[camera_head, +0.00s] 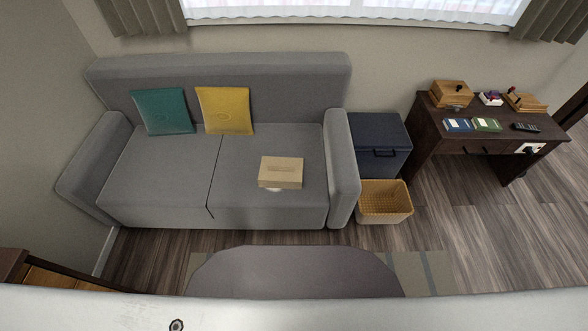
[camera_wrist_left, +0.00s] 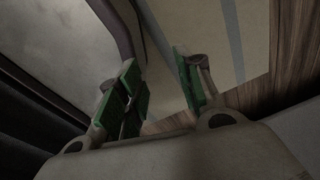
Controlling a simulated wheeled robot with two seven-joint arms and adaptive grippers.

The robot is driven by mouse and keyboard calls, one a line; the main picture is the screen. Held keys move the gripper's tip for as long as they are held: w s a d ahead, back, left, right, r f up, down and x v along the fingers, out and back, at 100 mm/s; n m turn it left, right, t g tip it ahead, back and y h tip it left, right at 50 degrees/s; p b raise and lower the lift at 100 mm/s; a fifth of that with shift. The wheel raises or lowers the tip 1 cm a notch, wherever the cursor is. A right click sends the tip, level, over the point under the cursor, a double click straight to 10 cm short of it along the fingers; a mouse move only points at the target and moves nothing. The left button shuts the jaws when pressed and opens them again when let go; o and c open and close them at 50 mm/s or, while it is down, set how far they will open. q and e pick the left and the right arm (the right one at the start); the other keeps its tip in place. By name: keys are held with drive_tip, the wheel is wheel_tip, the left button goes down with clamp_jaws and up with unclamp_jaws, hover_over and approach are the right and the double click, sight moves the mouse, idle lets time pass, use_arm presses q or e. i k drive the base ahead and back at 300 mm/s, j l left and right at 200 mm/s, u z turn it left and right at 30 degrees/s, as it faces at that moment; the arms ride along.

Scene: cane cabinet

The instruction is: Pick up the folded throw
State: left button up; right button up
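I cannot clearly identify a folded throw in either view. A beige rectangular thing (camera_head: 281,170) with a lighter strip on top lies on the right seat of the grey sofa (camera_head: 160,178); whether it is the throw or a box, I cannot tell. A small white patch shows at its front edge. My left gripper (camera_wrist_left: 158,78) shows in the left wrist view, its green-padded fingers apart with nothing between them. Neither gripper shows in the head view, and my right gripper is out of sight.
Teal (camera_head: 162,111) and yellow (camera_head: 225,110) cushions lean on the sofa back. A dark blue box (camera_head: 379,132) and a wicker basket (camera_head: 384,200) stand right of the sofa. A dark desk (camera_head: 428,128) with small items is farther right. A dark rounded table (camera_head: 295,272) stands in front.

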sight(274, 172)
drive_tip(key=i+j+z, duration=0.1)
drive_tip(key=j+z, duration=0.75)
drive_tip(key=j, duration=0.25)
drive_tip(key=j+z, duration=0.25)
drive_tip(key=j, duration=0.4)
